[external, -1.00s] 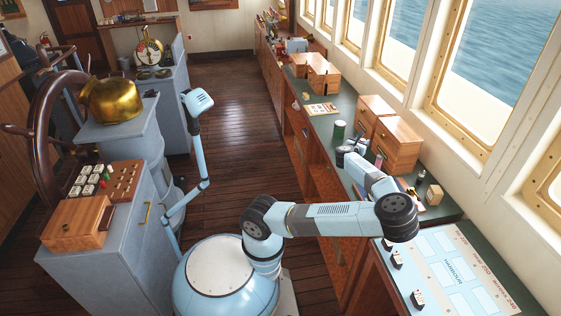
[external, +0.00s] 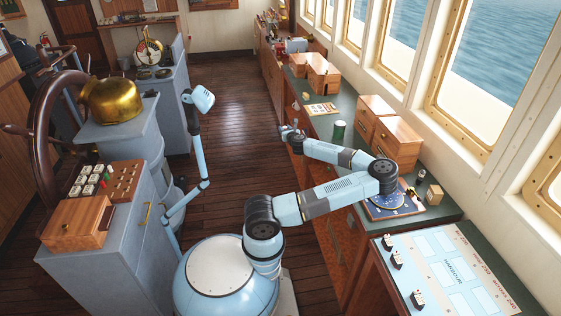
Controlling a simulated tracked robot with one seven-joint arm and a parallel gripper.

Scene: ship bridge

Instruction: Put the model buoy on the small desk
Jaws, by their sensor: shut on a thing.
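My gripper (external: 288,130) is past the left edge of the long green-topped counter (external: 330,88), above the wooden floor. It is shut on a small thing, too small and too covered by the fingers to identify. I cannot make out the model buoy for certain anywhere. A low desk (external: 445,270) with a pale board marked "HARBOUR" stands at the front right. I cannot tell whether this is the small desk.
A blue chart (external: 393,203) lies beneath my elbow. A grey console (external: 105,235) stands left. The floor aisle (external: 235,95) is clear.

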